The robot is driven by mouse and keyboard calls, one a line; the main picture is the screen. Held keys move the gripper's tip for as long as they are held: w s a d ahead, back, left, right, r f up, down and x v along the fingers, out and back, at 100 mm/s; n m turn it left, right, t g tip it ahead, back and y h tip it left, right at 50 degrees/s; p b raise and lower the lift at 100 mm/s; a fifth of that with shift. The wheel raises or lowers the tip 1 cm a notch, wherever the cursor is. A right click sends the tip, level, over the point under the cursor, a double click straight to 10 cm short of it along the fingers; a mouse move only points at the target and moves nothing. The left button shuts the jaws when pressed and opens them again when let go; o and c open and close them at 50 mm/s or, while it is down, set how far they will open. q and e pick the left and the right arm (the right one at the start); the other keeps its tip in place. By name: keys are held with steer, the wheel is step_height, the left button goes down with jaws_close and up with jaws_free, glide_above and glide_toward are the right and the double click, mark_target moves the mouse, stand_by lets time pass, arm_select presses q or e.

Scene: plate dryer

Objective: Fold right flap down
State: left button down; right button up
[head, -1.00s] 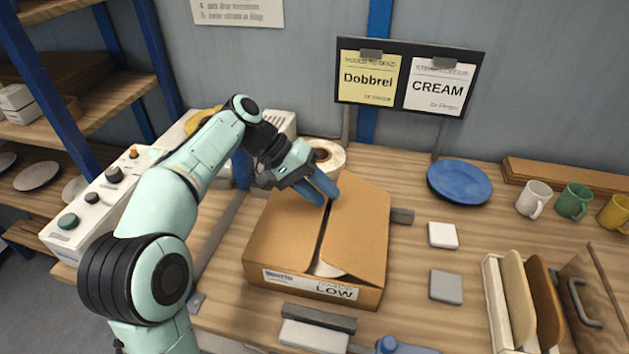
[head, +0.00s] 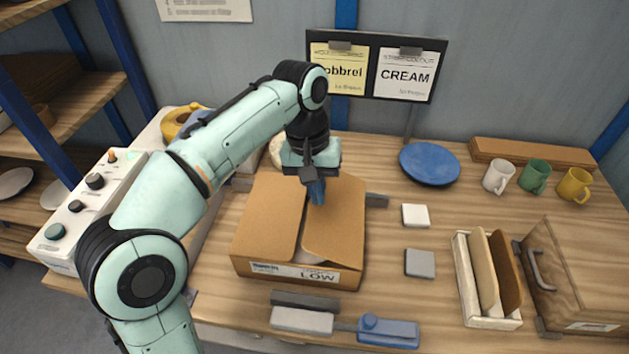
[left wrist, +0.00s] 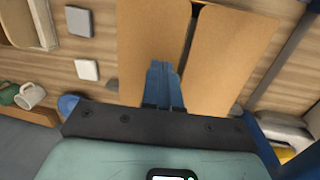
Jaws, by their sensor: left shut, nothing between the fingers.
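A cardboard box (head: 246,268) sits on the wooden table, with a printed label on its front side. Its right flap (head: 343,222) lies folded inward over the right part of the opening, nearly flat. Its left flap (head: 268,215) lies over the left part, with a narrow gap between them. My left gripper (head: 316,192) is shut and empty, pointing down at the back of the right flap. In the left wrist view its blue fingers (left wrist: 163,85) overlap one flap; whether they touch it I cannot tell. My right gripper is not in view.
A tape tool (head: 388,331) lies in front of the box. White and grey square pads (head: 420,263) lie to its right. A blue plate (head: 430,164), mugs (head: 535,177), an upright divider rack (head: 484,280) and a wooden drawer box (head: 590,270) stand further right. A control panel (head: 85,205) is at left.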

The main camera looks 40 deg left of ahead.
arm_select(q)
step_height(320, 180, up, 8)
steer(key=w+d+t+y+p, duration=0.2)
steer(key=y, duration=0.3)
steer(key=b, duration=0.3)
glide_above(337, 210)
steer(key=s+a, duration=0.2)
steer(key=s, duration=0.1)
steer(key=shift+n, duration=0.4)
steer(key=f, duration=1.1)
steer(key=shift+a+f, duration=0.15)
steer(key=shift+a, duration=0.05)
steer(key=shift+s+a+f, duration=0.2)
steer(key=shift+a+f, duration=0.1)
steer(key=shift+f, duration=0.45)
